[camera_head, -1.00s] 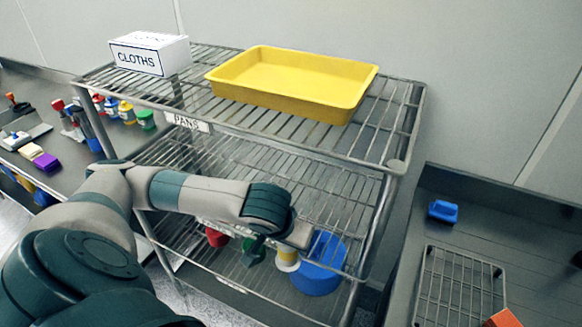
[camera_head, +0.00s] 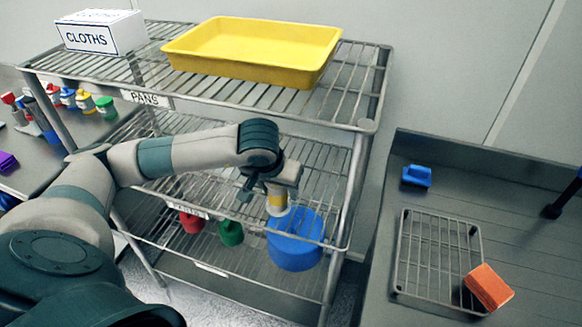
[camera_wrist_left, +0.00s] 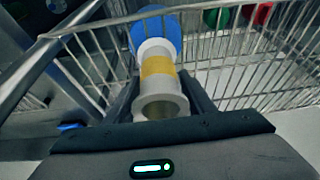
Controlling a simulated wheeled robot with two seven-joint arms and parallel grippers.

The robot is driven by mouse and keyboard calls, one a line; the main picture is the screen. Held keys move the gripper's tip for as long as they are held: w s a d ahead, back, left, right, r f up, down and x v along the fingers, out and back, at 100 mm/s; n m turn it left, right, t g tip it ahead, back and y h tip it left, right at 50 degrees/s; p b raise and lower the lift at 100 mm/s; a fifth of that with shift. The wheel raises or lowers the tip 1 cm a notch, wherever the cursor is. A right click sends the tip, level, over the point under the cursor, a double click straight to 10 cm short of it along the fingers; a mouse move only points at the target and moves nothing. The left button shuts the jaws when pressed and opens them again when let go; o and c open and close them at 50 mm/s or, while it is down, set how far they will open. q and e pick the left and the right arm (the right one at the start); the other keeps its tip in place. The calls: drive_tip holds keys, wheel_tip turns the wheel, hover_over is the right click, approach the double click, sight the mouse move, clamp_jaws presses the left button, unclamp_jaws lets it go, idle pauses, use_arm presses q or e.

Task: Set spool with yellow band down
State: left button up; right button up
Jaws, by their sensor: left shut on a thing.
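The spool with the yellow band (camera_head: 277,204) is white with flared ends. My left gripper (camera_head: 282,190) is shut on it near the right front of the wire rack, and the spool appears just in front of or above a blue round container (camera_head: 296,240). In the left wrist view the spool (camera_wrist_left: 158,68) sits between the fingers of my left gripper (camera_wrist_left: 160,105), with its hollow end facing the camera. I cannot tell whether the spool touches anything besides the gripper.
The wire rack (camera_head: 376,75) holds a yellow tray (camera_head: 255,67) and a CLOTHS box (camera_head: 100,32) on top. Red (camera_head: 191,221) and green (camera_head: 231,232) items stand lower down. At right, a counter (camera_head: 530,250) bears a wire grid (camera_head: 430,240), an orange block (camera_head: 489,287) and a blue item (camera_head: 416,176).

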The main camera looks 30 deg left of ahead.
use_arm(q)
drive_tip(key=w, duration=0.2)
drive_tip(key=w+a+p, duration=0.1)
drive_tip(key=w, duration=0.1)
drive_tip(key=shift+r, duration=0.1)
drive_tip(key=shift+w, duration=0.25)
drive_tip(key=w+p, duration=0.2)
drive_tip(key=w, duration=0.1)
drive_tip(key=shift+w+a+r, duration=0.1)
drive_tip(key=shift+w+a, duration=0.1)
drive_tip(key=shift+a, duration=0.2)
drive_tip(key=shift+w+f+p, duration=0.15)
drive_tip(key=shift+f+p, duration=0.3)
drive_tip(key=shift+f, duration=0.45)
drive_tip(key=shift+a, duration=0.1)
drive_tip(key=shift+f, duration=0.1)
